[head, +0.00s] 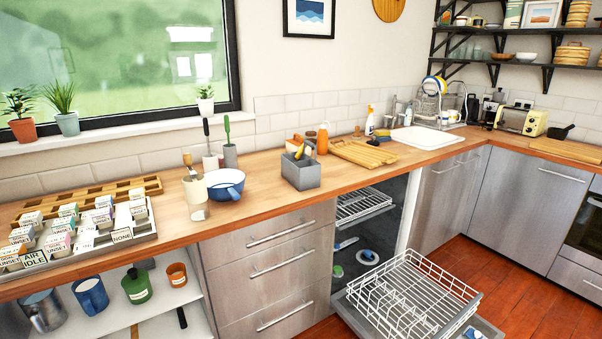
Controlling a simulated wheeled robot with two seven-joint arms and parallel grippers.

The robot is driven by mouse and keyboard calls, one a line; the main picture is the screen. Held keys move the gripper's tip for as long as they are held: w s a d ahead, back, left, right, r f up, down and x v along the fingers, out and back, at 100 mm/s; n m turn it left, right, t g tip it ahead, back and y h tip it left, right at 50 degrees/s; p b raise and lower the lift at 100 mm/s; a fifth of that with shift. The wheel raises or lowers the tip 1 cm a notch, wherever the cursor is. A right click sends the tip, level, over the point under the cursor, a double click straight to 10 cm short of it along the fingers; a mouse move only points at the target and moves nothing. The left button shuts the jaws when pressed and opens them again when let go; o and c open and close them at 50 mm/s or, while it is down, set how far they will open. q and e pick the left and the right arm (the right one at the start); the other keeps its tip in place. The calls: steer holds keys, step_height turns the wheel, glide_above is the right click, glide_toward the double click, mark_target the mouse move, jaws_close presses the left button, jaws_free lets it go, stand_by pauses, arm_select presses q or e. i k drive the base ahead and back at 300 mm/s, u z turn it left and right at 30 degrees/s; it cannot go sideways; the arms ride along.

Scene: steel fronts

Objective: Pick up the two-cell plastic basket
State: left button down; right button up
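The two-cell plastic basket (301,176) is a small grey box standing upright on the wooden counter, near its front edge, above the drawers. Something with a yellow part and dark pieces sticks up out of it; I cannot tell exactly what these items are. Neither of my grippers shows in the head view.
A blue pan (225,186) and a utensil jar (195,196) stand left of the basket. The open dishwasher's white rack (412,297) juts over the floor at right. A card tray (88,238) fills the left counter.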

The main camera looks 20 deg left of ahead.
mark_target(304, 174)
steer(key=z, duration=0.55)
steer(key=i, duration=1.75)
steer(key=u, duration=0.75)
